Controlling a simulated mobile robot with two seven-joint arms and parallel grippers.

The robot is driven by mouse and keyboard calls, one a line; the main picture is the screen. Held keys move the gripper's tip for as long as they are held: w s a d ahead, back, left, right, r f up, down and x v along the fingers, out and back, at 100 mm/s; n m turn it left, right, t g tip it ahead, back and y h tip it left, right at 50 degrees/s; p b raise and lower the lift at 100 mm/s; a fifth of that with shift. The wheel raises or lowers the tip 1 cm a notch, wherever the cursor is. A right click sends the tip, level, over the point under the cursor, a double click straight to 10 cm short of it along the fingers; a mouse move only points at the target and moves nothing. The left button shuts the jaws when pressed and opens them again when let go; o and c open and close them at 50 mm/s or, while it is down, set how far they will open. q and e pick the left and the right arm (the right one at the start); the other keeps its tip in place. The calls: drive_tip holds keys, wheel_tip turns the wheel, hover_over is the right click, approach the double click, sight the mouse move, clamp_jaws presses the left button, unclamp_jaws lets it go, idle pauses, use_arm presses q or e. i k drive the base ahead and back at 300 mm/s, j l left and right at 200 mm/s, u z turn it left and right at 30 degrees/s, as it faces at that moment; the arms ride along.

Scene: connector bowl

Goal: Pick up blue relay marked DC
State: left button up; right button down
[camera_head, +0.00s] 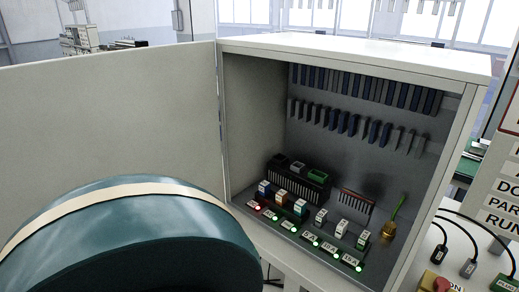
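A small block with a blue body and pale face (264,188) stands at the left end of a row of relays on the cabinet's lower front ledge. It looks like the blue relay; its lettering is too small to read. An orange relay (281,197) and a teal-green relay (300,208) stand to its right, followed by several pale ones. Neither of my grippers is in view.
The open cabinet (356,51) has its door (110,110) swung left. Red and green lights line the ledge. A large form close to the camera hides the lower left.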

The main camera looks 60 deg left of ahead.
sight(264, 187)
drive_tip(key=i+u, duration=0.35)
drive_tip(key=u, duration=1.75)
drive_tip(key=z, duration=1.05)
drive_tip(key=j+z, duration=0.45)
drive_tip(key=k+j+z, duration=0.1)
drive_tip(key=j+z, duration=0.15)
drive_tip(key=z, duration=0.2)
